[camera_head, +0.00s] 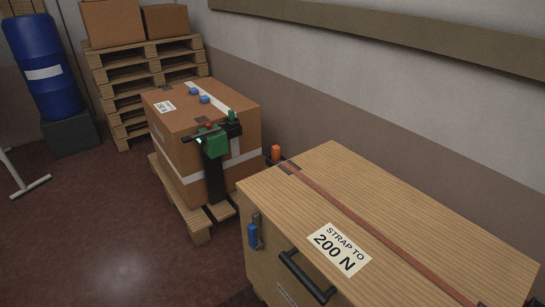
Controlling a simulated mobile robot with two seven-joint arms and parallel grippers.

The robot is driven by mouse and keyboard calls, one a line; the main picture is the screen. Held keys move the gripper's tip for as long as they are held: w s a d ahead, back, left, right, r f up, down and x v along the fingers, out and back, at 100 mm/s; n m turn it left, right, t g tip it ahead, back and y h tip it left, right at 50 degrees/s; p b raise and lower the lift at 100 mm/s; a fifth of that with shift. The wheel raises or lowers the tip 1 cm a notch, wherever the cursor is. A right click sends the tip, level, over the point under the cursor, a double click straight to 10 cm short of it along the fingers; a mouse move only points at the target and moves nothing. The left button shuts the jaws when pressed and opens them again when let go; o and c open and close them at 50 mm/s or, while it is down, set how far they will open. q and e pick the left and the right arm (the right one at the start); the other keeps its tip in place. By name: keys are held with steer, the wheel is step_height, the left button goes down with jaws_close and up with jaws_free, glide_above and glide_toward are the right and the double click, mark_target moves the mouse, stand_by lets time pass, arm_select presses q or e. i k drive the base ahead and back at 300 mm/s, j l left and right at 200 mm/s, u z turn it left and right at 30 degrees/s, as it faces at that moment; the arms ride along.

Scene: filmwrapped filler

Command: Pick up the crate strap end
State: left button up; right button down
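The wooden crate (395,185) stands at the lower right, with a white label (339,250) reading "STRAP TO 200 N" on its top. A reddish-brown strap (365,226) runs lengthwise over the top. At its far left it meets a small dark piece (290,168) at the crate's edge; its near part runs out of the bottom of the picture. I cannot tell where a loose strap end lies. Neither of my grippers is in view.
A cardboard box (180,112) on a pallet (200,222) stands left of the crate, with a green tool (214,142) against it. An orange item (275,153) is behind the crate. A blue drum (42,70) and stacked pallets (125,90) stand further back. Floor at lower left is clear.

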mark_target(276, 149)
steer(key=z, duration=0.8)
steer(key=i+j+z, duration=0.1)
steer(key=j+z, duration=0.25)
steer(key=i+j+z, duration=0.1)
steer(key=j+z, duration=0.9)
steer(key=j, duration=0.6)
